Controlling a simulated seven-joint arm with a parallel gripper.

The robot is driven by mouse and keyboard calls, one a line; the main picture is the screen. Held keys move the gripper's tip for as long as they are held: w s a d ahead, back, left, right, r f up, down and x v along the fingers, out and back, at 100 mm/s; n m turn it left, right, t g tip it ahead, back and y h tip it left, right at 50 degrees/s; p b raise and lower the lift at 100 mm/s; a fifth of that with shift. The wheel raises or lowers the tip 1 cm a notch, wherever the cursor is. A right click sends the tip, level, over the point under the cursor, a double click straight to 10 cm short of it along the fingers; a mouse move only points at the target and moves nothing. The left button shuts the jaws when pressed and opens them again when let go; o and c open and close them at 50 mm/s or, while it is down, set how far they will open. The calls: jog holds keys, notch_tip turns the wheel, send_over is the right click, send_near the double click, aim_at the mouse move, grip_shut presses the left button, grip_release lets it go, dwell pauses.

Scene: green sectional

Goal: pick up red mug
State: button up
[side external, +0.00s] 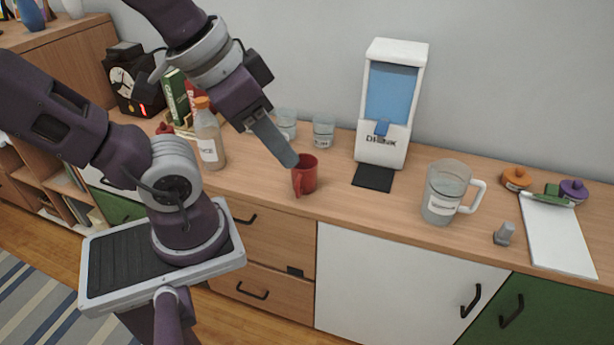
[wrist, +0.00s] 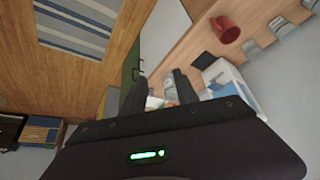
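The red mug (side external: 307,175) stands upright on the wooden counter, with its handle toward the front left. It also shows near the top right of the wrist view (wrist: 226,30), off to the side of my fingers. My gripper (side external: 286,156) is at the mug's upper left in the side view, where its tip appears close to the rim. I cannot tell the exact gap. In the wrist view the two dark fingers (wrist: 161,88) are apart with nothing held between them. In the side view only one finger shows clearly.
A white dispenser (side external: 384,135) with a black mat (side external: 374,178) stands right of the mug. Glasses (side external: 323,132) stand behind it, and a bottle (side external: 209,145) stands to its left. A clear jug (side external: 442,195) is further right. The counter (side external: 350,215) in front is clear.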

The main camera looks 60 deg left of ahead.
dwell(0.4)
jog(key=o, duration=0.5)
jog(key=m+g, duration=0.6)
jog(key=m, duration=0.2)
send_over(299, 190)
jog(key=w+a, duration=0.1)
jog(key=a, duration=0.1)
jog(key=f, duration=2.4)
jog(key=shift+d+f, duration=0.25)
jog(key=f, duration=0.7)
jog(key=shift+s+a+f, duration=0.15)
jog(key=shift+s+f, duration=0.05)
jog(key=shift+f, duration=0.1)
